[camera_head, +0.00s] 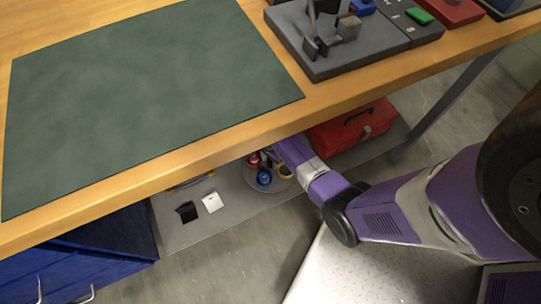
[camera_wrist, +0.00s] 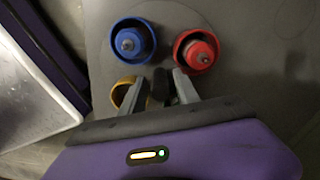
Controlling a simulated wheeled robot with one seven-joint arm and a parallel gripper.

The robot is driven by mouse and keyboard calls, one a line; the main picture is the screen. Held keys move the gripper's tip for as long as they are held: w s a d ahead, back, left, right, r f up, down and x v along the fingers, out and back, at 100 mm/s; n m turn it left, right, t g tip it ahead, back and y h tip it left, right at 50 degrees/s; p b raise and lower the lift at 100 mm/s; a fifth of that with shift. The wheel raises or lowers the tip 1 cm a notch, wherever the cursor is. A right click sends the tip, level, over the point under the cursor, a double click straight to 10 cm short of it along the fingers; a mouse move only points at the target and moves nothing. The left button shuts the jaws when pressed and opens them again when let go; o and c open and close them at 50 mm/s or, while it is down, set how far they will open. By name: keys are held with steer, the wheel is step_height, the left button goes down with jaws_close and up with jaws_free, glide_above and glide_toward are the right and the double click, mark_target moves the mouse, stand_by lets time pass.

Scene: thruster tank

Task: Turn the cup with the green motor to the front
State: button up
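A yellow cup (camera_wrist: 117,92) is partly hidden behind my left finger. The red cup (camera_head: 254,160), blue cup (camera_head: 264,177) and yellow cup (camera_head: 287,173) also show small in the head view, on a round plate (camera_head: 277,186). I see no green on any motor. My gripper (camera_wrist: 160,80) has its fingers apart just beside the yellow cup. A dark shape lies between them; I cannot tell what it is.
The cups are on a low grey shelf (camera_head: 185,235) under the wooden table (camera_head: 160,176). A black item (camera_head: 187,212), a white item (camera_head: 212,202) and a red toolbox (camera_head: 350,128) share that shelf. A blue cabinet (camera_head: 100,250) stands left.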

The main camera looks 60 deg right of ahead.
jaws_close()
steer(key=shift+m+p, duration=0.7)
steer(key=shift+m, duration=1)
steer(key=shift+r+m+p, duration=0.1)
steer(key=shift+m+p, duration=0.25)
steer(key=shift+m, duration=0.35)
steer(key=shift+m+p, duration=0.3)
steer(key=shift+m, duration=0.7)
